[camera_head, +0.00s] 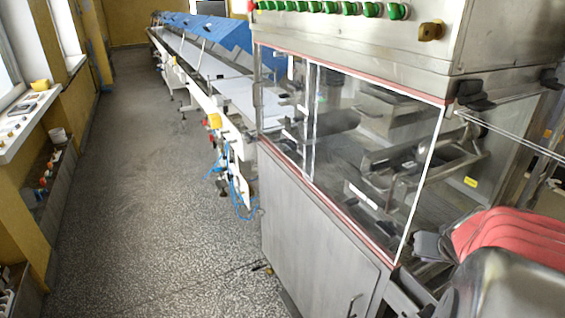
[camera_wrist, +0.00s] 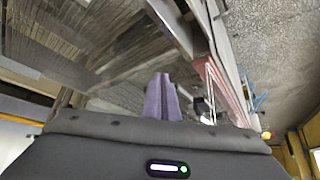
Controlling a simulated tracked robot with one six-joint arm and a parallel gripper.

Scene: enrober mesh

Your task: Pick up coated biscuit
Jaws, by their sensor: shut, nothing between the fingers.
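I cannot make out a coated biscuit in either view. In the wrist view, my gripper (camera_wrist: 162,98) shows as two purplish fingers side by side, shut with nothing between them. Beyond them is a grey metal surface with fine lines (camera_wrist: 90,50), which may be the enrober's mesh; no biscuit can be told on it. In the head view, the steel enrober (camera_head: 320,220) stands at the right with a clear window edged in red and white. Bars and dark metal parts show behind the window.
A long conveyor (camera_head: 230,95) with a white belt and blue covers (camera_head: 225,32) runs away from the enrober. Blue hoses (camera_head: 240,208) hang at its near end. The speckled floor (camera_head: 150,200) at the left is clear.

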